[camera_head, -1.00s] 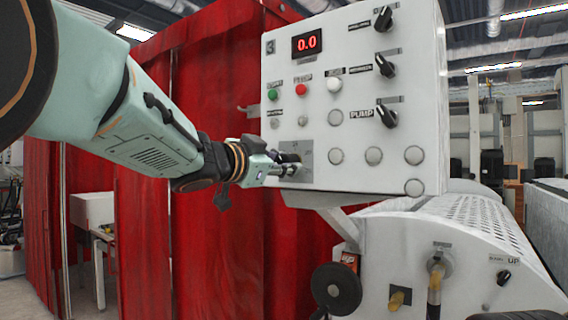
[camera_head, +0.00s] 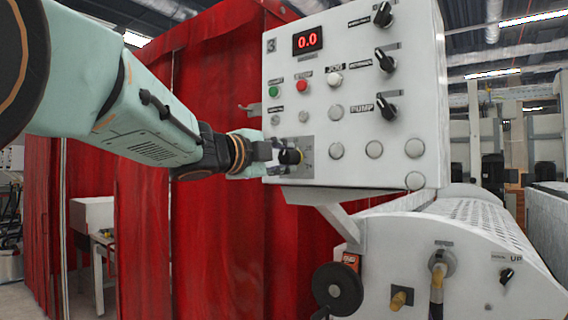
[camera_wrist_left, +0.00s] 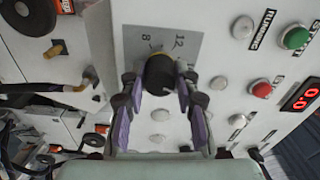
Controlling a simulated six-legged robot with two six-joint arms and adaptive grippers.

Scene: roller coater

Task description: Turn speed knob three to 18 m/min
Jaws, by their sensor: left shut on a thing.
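The black speed knob (camera_head: 290,157) sits on a grey dial plate (camera_head: 308,150) at the lower left of the white control panel marked 3 (camera_head: 350,175). My left gripper (camera_head: 279,156) is at the knob from the left, its fingers around it. In the left wrist view, the purple-padded fingers of the left gripper (camera_wrist_left: 159,88) stand on both sides of the knob (camera_wrist_left: 158,74), shut on it. The dial plate (camera_wrist_left: 185,45) shows 8 and 12 there; the knob's exact pointer setting cannot be read. The red display (camera_head: 307,40) reads 0.0. My right gripper is out of view.
Green (camera_head: 273,91), red (camera_head: 302,86) and white (camera_head: 334,80) buttons sit above the knob. Black selector switches (camera_head: 385,105) line the panel's right side. A red curtain (camera_head: 215,240) hangs behind my left arm. The white machine body (camera_head: 420,250) stands below.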

